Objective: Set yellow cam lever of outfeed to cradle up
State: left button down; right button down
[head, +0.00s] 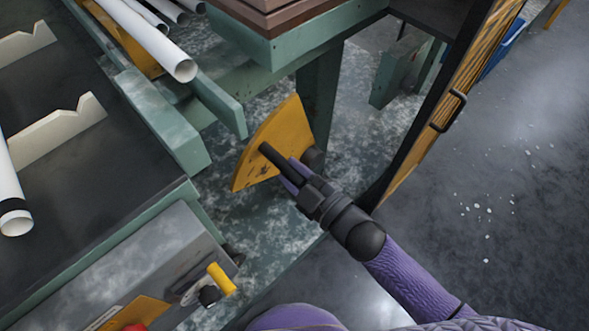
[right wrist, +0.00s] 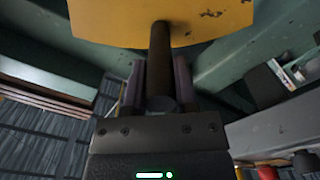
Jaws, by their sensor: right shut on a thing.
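The yellow cam lever (head: 280,140) is a chipped yellow plate with a dark round handle (head: 277,162), below the green frame in the middle of the head view. In the right wrist view the yellow plate (right wrist: 160,22) fills the top and the handle (right wrist: 160,60) runs down between the fingers. My right gripper (head: 294,178) is shut on the handle, its purple fingers on either side of it. The handle's near end is partly hidden by the gripper. My left gripper is not in view.
White tubes (head: 160,45) lie on the outfeed at the top left. Notched cream supports (head: 60,134) stand on a dark bed. A grey panel with a yellow knob (head: 222,279) is at the lower left. A black-framed door (head: 450,110) stands to the right, with open floor beyond.

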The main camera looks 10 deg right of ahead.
jog(key=shift+c, duration=2)
grip_release()
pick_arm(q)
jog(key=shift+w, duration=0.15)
pick_arm(e)
jog(key=shift+s+d, duration=0.15)
pick_arm(q)
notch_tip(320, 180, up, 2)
jog(key=p, duration=0.2)
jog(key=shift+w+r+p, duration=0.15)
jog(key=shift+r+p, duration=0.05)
jog(key=shift+p, duration=0.1)
pick_arm(e)
jog(key=v, duration=0.9)
jog(key=shift+s+d, duration=0.2)
